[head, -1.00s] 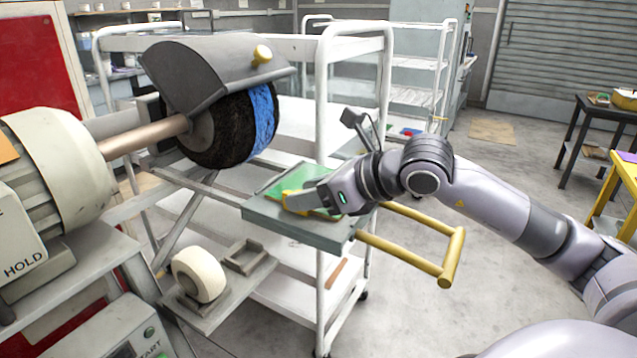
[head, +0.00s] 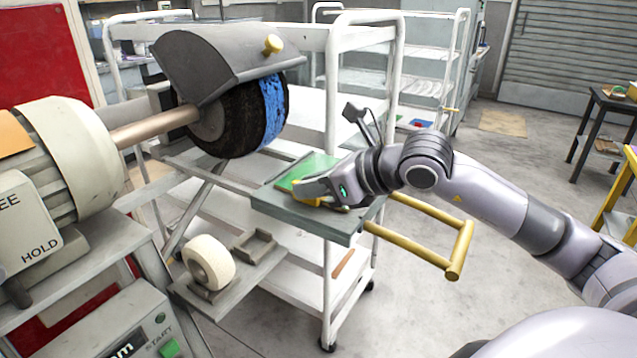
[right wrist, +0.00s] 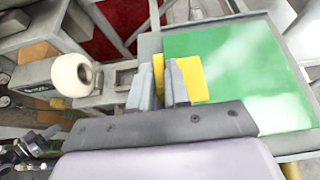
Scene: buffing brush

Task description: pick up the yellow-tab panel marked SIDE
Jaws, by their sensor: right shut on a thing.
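A green panel (head: 314,166) with a yellow tab (head: 311,199) lies on a grey shelf (head: 284,209) below and right of the buffing wheel. My right gripper (head: 307,187) is at the panel's near edge. In the right wrist view, my right gripper's fingers (right wrist: 172,82) are shut on the yellow tab (right wrist: 194,78), with yellow showing on both sides of them. The green panel (right wrist: 235,60) spreads out to the right of the fingers there. No SIDE marking is readable on it. My left gripper is not in view.
The black and blue buffing wheel (head: 270,112) hangs under a grey hood (head: 220,62) left of the shelf. A white roller (head: 209,262) sits on a lower bracket. A yellow handle (head: 455,255) sticks out at right. A white cart (head: 335,100) stands behind.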

